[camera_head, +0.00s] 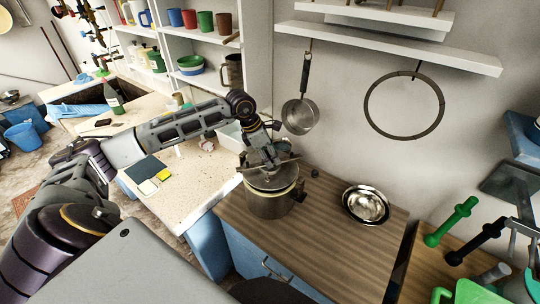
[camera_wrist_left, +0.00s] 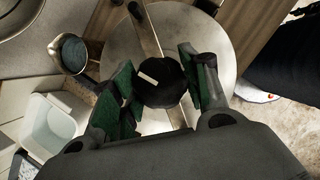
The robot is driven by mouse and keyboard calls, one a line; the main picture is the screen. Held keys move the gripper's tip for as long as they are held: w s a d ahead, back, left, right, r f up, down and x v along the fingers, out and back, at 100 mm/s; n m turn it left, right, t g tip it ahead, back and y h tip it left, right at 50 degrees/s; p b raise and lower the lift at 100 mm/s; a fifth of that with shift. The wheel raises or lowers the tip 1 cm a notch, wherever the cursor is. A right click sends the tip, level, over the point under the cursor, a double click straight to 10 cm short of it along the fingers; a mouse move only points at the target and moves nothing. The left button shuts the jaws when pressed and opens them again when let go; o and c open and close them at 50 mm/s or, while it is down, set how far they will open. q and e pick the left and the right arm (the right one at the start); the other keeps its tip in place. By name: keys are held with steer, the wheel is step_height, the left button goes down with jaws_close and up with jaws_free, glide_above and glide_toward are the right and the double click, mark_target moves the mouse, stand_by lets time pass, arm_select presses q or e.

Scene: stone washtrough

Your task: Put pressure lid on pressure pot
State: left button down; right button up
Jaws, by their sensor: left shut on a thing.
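The pressure pot (camera_head: 268,207) is a steel pot standing on the wooden counter top. The pressure lid (camera_head: 268,180) is a round metal disc at the pot's mouth; a bar crosses its top. I cannot tell whether it rests fully on the rim or sits just above it. My left gripper (camera_head: 268,160) is over the lid, pointing down. In the left wrist view the lid (camera_wrist_left: 208,45) fills the upper middle, and the green-padded fingers of the left gripper (camera_wrist_left: 158,85) are shut on its black knob (camera_wrist_left: 160,80). The pot is hidden there. My right gripper is not in view.
A metal bowl (camera_head: 366,205) stands right of the pot on the wooden counter (camera_head: 325,245). A saucepan (camera_head: 300,116) hangs on the wall behind. A white tub (camera_head: 231,136) stands behind left. Green and black handles (camera_head: 452,221) stick up at far right. The counter front is clear.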

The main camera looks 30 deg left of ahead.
arm_select(q)
steer(key=shift+f+b, duration=0.75)
steer(key=shift+b, duration=0.05)
stand_by(0.7)
steer(key=shift+f, duration=0.1)
stand_by(0.6)
steer(key=shift+f+b, duration=0.1)
steer(key=shift+b, duration=0.35)
stand_by(0.6)
steer(key=shift+f+b, duration=0.15)
steer(key=shift+b, duration=0.15)
stand_by(0.5)
stand_by(0.4)
steer(key=c, duration=0.7)
jaws_free()
steer(key=o, duration=0.5)
steer(key=shift+f, duration=0.1)
